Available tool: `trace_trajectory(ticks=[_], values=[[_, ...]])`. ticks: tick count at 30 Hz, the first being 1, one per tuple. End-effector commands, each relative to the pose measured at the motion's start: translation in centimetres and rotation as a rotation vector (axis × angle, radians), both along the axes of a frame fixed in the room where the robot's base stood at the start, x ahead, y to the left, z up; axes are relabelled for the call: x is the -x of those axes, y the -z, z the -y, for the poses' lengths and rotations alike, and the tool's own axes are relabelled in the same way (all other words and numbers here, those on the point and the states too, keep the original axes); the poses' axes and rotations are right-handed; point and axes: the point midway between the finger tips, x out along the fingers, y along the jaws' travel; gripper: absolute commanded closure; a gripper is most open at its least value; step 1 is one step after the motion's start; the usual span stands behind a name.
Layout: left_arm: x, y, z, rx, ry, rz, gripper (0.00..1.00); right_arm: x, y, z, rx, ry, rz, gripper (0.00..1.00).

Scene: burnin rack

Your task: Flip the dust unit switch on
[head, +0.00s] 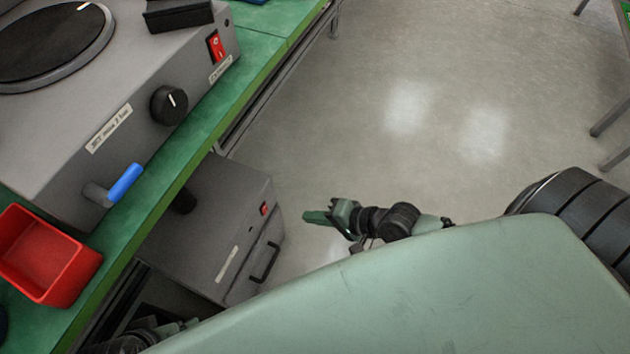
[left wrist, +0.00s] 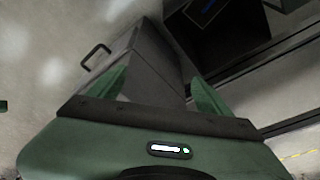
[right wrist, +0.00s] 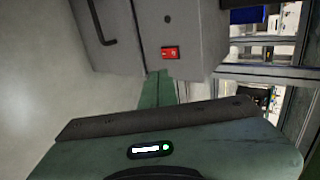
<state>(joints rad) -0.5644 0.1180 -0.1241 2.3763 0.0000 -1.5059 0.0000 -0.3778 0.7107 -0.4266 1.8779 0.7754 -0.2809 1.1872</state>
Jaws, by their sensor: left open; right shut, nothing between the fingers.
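The dust unit (head: 205,225) is a grey box below the green bench, with a black handle (head: 266,262) on its front. Its small red switch (head: 263,209) sits near the upper front corner; it shows larger in the right wrist view (right wrist: 170,53). I cannot tell the switch's position. My right gripper (head: 306,216) is shut and empty, to the right of the switch and apart from it in the head view. In the right wrist view its fingertips (right wrist: 159,75) show just below the switch. My left gripper (left wrist: 162,85) is open, with the grey box (left wrist: 150,70) beyond its fingers.
The green bench (head: 190,150) carries a grey machine (head: 60,130) with a black disc, a knob (head: 169,105), a blue-handled lever (head: 125,183) and its own red switch (head: 216,47). A red bin (head: 50,265) stands at the bench edge.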

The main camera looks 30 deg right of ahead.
Motion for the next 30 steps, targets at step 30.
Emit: trace_trajectory(ticks=[30], values=[[0.7, -1.9, -0.1, 0.002, -0.001, 0.014, 0.21, -1.2, 2.3, -0.8, -0.002, 0.003, 0.007, 1.0]])
